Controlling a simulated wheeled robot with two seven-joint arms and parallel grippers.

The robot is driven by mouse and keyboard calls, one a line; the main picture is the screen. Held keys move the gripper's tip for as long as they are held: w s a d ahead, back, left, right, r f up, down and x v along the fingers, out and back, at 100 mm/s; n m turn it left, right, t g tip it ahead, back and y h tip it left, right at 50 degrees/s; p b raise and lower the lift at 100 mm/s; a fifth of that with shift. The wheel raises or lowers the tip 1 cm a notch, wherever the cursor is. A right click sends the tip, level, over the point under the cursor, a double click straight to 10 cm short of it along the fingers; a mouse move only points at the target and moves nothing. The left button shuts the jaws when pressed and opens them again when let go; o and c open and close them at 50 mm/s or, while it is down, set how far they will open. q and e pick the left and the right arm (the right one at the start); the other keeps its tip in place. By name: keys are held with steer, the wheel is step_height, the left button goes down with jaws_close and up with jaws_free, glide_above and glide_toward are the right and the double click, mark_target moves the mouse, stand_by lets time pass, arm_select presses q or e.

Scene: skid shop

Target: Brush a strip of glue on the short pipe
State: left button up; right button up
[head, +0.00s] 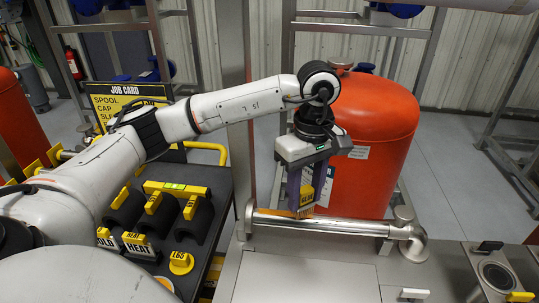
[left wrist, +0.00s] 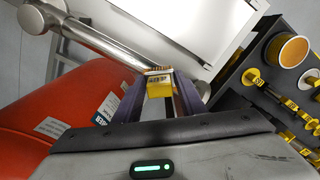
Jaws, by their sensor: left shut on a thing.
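My left gripper (head: 304,194) points down and is shut on the glue brush (head: 307,191), a yellow block labelled GLUE with tan bristles at its lower end. The brush also shows between the fingers in the left wrist view (left wrist: 159,83). A shiny steel pipe (head: 338,227), apparently the short pipe, lies level along the steel bench, with an elbow at its right end. The bristles are at the pipe's left part; I cannot tell whether they touch it. The pipe also shows in the left wrist view (left wrist: 97,40). My right gripper is not in view.
A large orange tank (head: 375,130) stands close behind the pipe. A dark tray (head: 215,185) with black saddles and yellow labelled parts is at left, below my left arm. The steel bench top (head: 300,280) in front of the pipe is bare. A round port (head: 495,275) is at right.

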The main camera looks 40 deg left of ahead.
arm_select(q)
step_height(320, 180, up, 3)
steer(key=shift+f+p, duration=0.1)
steer(key=shift+p, duration=0.45)
steer(key=shift+r, duration=1.1)
